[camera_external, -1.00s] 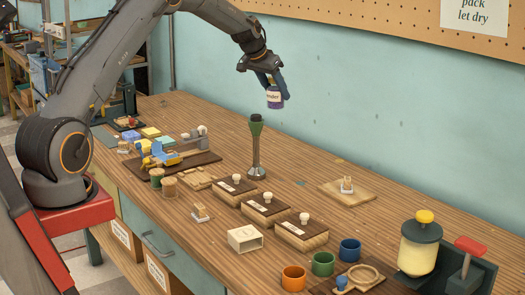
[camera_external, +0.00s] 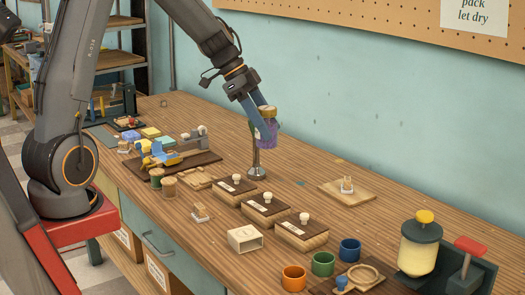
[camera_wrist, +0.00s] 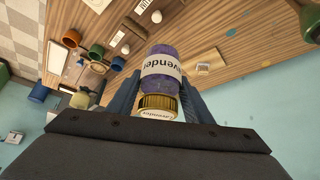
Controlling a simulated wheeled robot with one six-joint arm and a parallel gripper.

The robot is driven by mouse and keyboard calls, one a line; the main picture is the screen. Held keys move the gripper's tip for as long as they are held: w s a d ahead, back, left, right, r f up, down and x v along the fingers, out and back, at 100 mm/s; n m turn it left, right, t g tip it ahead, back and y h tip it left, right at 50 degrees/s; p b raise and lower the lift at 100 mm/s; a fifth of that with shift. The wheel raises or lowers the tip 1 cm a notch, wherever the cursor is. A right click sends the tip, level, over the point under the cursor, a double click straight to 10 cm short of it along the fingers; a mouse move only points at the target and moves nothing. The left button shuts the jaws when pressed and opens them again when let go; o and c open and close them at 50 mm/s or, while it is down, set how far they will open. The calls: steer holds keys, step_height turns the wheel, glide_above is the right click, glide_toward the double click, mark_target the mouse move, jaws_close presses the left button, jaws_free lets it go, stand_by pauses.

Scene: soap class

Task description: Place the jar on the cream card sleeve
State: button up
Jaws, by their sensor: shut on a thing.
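The purple jar (camera_external: 268,137) has a gold lid and hangs roughly upright above the table. It also shows in the wrist view (camera_wrist: 163,60) with a white "Lavender" label. My gripper (camera_external: 262,122) is shut on it, its two blue fingers on either side near the lid; the fingers also show in the wrist view (camera_wrist: 160,82). The cream card sleeve (camera_external: 245,239) lies on the table nearer the front, an open-ended box. The jar is apart from it, farther back. The sleeve also appears near the top of the wrist view (camera_wrist: 97,5).
A metal stand (camera_external: 257,172) with a green top is just behind the jar, partly hidden. Several dark-topped wooden boxes (camera_external: 266,208) with white knobs stand beside the sleeve. Orange (camera_external: 293,278), green and blue cups stand to its right. A wooden board (camera_external: 347,193) lies farther back.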

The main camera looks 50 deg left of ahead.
steer(key=s+d+m+g+h+b, duration=0.1)
steer(key=s+d+m, duration=0.2)
steer(key=s+d, duration=0.3)
steer(key=s+d+m+g, duration=0.2)
steer(key=s+d, duration=0.2)
steer(key=s, duration=0.5)
steer(key=p, duration=0.2)
glide_above(245, 233)
steer(key=shift+f, duration=7.75)
steer(key=shift+f+b, duration=0.2)
steer(key=shift+b, duration=0.3)
steer(key=o, duration=1.3)
steer(key=shift+r, duration=0.1)
